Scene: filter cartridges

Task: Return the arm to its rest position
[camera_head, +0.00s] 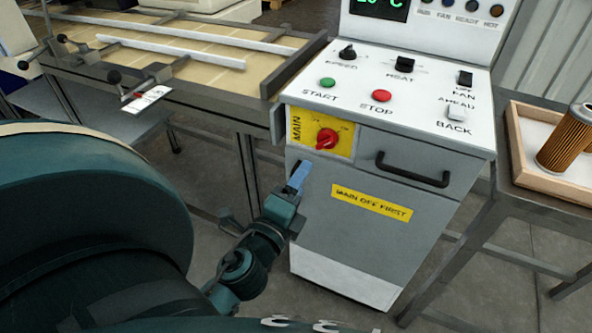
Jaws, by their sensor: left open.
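My left arm comes in from the left, with a large teal link filling the lower left of the head view. My left gripper (298,178) is in front of the control cabinet (342,243), just below the red MAIN knob (327,138) on its yellow plate. One light blue finger shows clearly. The gripper is open, with nothing seen in it. It looks apart from the knob, but I cannot tell its distance from the cabinet front. My right gripper is not in view.
The cabinet's black drawer handle (412,170) juts out right of the gripper. A conveyor (185,50) with rails stands at the back left. At right, a wooden tray (549,184) on a table holds a brown filter cartridge (566,140). Floor shows between them.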

